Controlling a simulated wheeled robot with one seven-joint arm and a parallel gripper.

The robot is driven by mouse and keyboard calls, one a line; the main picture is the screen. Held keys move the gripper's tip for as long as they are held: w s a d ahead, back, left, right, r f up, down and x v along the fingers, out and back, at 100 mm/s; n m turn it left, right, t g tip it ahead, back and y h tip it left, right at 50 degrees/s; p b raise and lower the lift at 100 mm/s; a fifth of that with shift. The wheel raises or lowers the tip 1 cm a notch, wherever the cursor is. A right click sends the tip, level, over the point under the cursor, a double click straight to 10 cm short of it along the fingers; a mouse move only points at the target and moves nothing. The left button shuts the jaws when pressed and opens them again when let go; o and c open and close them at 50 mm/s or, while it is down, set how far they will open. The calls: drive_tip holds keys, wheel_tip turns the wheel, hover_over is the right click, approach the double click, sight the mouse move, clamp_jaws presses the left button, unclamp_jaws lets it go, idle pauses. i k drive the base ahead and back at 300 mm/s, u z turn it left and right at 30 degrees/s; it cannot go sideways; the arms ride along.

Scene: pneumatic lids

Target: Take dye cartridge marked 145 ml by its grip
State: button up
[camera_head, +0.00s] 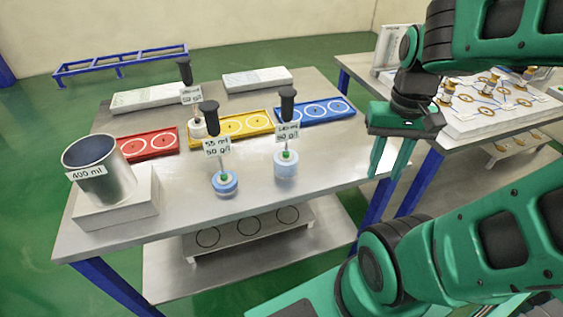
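Two cartridges with black upright grips stand on the steel table's near part. The right one (286,163) has a taller pale-blue body, and its small label (288,130) seems to read 145 ml, 50 g/l, though blurred. Its black grip (288,103) is free. The left one (224,183) has a flatter blue body and a label reading 55 ml, 50 g/l. A third cartridge (198,128) with a black grip stands farther back by the yellow tray; its label is too small to read. My gripper (389,160) is open and empty, fingers down, right of the right cartridge and apart from it.
A metal beaker (112,176) marked 400 ml stands on a white block (140,205) at left. Red (124,146), yellow (265,131) and blue (347,112) trays line the table's middle. A second table (428,182) with a white board stands at right.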

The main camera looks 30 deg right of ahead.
sight(286, 160)
drive_tip(key=u, duration=1.8)
drive_tip(key=k, duration=1.45)
drive_tip(key=z, duration=0.4)
drive_tip(key=i, duration=1)
drive_tip(key=u, duration=0.05)
